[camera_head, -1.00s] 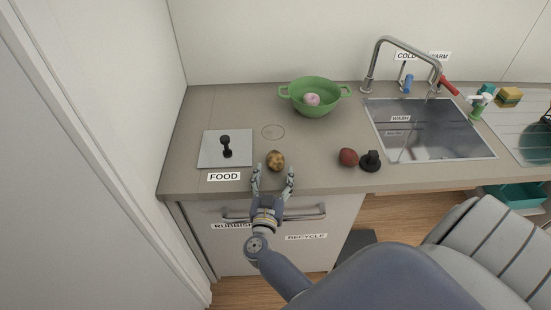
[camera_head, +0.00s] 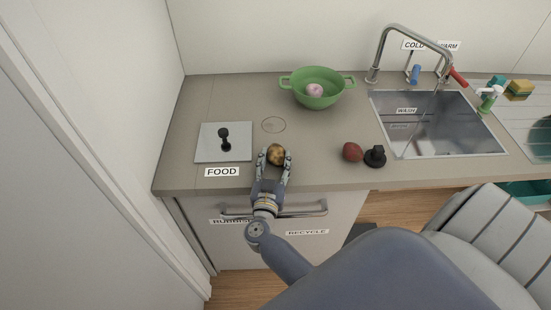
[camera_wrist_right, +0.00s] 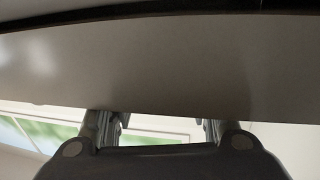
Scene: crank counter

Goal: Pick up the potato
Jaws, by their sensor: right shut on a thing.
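The brown potato (camera_head: 276,154) is near the counter's front edge in the head view, to the right of the FOOD plate. My right gripper (camera_head: 275,158) reaches in from the front, with one finger on each side of the potato, and is shut on it. I cannot tell whether the potato touches the counter. In the right wrist view the gripper's fingers (camera_wrist_right: 160,128) show against a grey surface, and the potato is hidden. My left gripper is not in view.
A metal FOOD plate (camera_head: 210,146) with a black knob lies left on the counter (camera_head: 190,174). A green colander (camera_head: 337,95) holds a pink round item. A dark red item (camera_head: 352,152) and a black knob (camera_head: 375,156) sit left of the sink (camera_head: 440,130).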

